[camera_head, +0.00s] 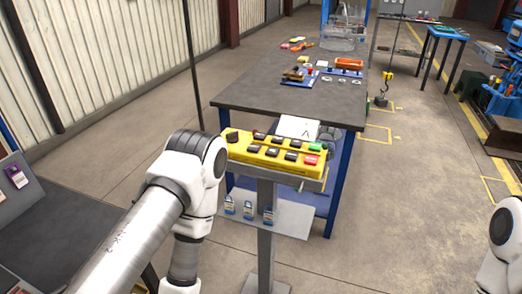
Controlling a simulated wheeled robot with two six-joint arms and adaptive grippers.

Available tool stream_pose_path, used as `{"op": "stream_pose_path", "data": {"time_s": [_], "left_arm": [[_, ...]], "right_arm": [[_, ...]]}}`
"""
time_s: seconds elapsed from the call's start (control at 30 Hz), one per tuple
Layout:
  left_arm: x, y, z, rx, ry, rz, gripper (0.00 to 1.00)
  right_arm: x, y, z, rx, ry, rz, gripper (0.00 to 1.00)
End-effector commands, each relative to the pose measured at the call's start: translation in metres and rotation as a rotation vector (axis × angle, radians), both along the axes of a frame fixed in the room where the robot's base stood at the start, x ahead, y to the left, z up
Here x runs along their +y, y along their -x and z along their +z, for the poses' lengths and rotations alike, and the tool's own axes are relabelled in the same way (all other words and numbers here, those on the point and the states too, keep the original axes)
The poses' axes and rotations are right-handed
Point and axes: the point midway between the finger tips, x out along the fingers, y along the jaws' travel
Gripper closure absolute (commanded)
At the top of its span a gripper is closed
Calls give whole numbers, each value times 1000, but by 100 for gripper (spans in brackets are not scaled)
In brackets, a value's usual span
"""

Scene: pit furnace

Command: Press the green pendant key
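The yellow pendant box (275,154) stands on a grey post at the centre, with rows of black keys on its sloped top. The green key (315,147) is at its right end, at the back, just behind a red key (311,160). My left arm comes in from the lower left. Its elbow is close to the box's left end, and the arm then drops out of the bottom of the frame, so my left gripper is not visible. Only a piece of my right arm shows at the right edge; my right gripper is not visible. Nothing covers the green key.
A grey shelf (292,222) with several blue padlocks (248,209) is on the post below the box. A dark-topped blue workbench (260,95) with small parts stands behind. A dark table (60,235) is at lower left. The floor right of the post is clear.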

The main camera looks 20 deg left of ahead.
Motion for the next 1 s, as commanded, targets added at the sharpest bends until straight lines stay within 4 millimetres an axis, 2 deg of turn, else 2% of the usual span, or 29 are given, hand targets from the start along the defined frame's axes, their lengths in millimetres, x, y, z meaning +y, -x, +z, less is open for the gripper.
{"op": "stream_pose_path", "data": {"time_s": [0.1, 0.17, 0.2, 0.23, 1.0], "left_arm": [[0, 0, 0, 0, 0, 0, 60], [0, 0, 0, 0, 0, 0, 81], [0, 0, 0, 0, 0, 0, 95], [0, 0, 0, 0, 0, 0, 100], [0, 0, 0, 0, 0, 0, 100]], "right_arm": [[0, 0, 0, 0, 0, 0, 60], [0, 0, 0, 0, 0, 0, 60], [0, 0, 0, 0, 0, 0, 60], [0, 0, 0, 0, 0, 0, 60], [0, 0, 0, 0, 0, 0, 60]]}}
